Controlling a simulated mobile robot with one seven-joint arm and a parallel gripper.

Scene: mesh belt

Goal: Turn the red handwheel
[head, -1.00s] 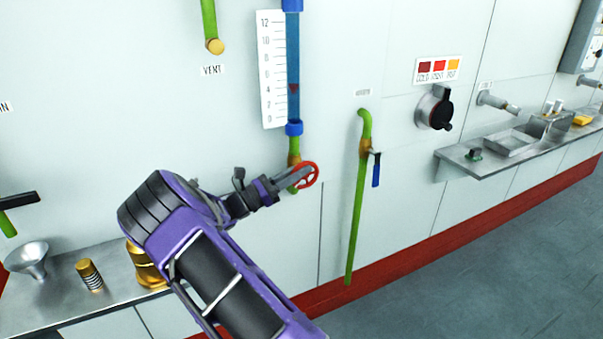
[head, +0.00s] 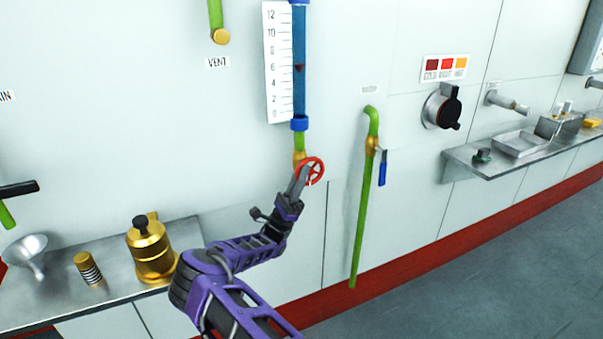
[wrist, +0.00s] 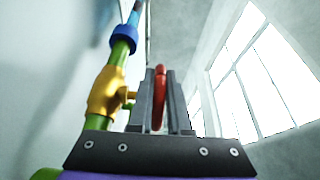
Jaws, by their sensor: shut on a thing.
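The red handwheel (head: 317,164) is on a brass valve (head: 299,158) low on the wall, under a blue sight tube (head: 299,95). My gripper (head: 303,178) reaches up to it from below, its fingers at the wheel's rim. In the wrist view the wheel (wrist: 159,84) shows edge-on between the two fingers, which are shut on its rim. The brass valve (wrist: 107,92) stands left of the fingers there. A dark red marker (head: 299,68) in the tube is near 6 on the white scale (head: 279,70).
A green pipe (head: 361,215) with a blue lever (head: 382,168) stands close right of the wheel. A metal shelf (head: 60,300) at lower left holds a brass pot (head: 150,250) and a funnel (head: 28,252). A black knob (head: 441,108) is farther right.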

